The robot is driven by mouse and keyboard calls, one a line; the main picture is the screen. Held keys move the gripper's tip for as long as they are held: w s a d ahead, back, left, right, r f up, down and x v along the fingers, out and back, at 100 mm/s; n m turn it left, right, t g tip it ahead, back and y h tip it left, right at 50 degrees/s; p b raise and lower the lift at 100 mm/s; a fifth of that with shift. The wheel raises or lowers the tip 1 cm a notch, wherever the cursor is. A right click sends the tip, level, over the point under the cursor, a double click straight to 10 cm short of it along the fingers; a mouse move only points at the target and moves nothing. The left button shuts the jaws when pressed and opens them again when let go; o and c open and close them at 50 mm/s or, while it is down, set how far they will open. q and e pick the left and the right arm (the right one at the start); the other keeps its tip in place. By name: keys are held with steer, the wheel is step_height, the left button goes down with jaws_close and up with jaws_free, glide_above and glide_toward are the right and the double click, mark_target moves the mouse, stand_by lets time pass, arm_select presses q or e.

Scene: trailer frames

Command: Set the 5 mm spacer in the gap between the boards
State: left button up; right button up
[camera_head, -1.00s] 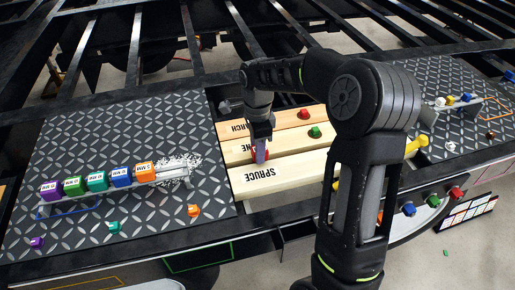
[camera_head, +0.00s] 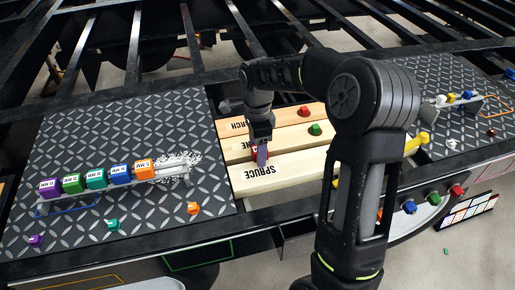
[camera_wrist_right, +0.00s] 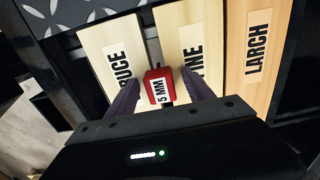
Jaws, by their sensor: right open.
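The red 5 mm spacer (camera_wrist_right: 160,88) sits at the gap between the spruce board (camera_wrist_right: 105,38) and the pine board (camera_wrist_right: 185,32) in the right wrist view, its label facing up. My right gripper (camera_head: 262,153) is open, with one finger on either side of the spacer. In the head view the gripper mostly hides the spacer (camera_head: 255,151). How deep the spacer sits in the gap cannot be told. The larch board (camera_wrist_right: 262,90) lies on the far side of the pine board. My left gripper is not in view.
A rack (camera_head: 185,176) with several coloured, labelled blocks stands on the left tread plate (camera_head: 130,125). A red knob (camera_head: 304,112) and a green knob (camera_head: 314,129) stand on the boards. My right arm hides the boards' right end.

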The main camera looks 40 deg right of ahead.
step_height(320, 180, up, 8)
steer(key=shift+f+b, duration=0.1)
steer(key=shift+b, duration=0.25)
stand_by(0.9)
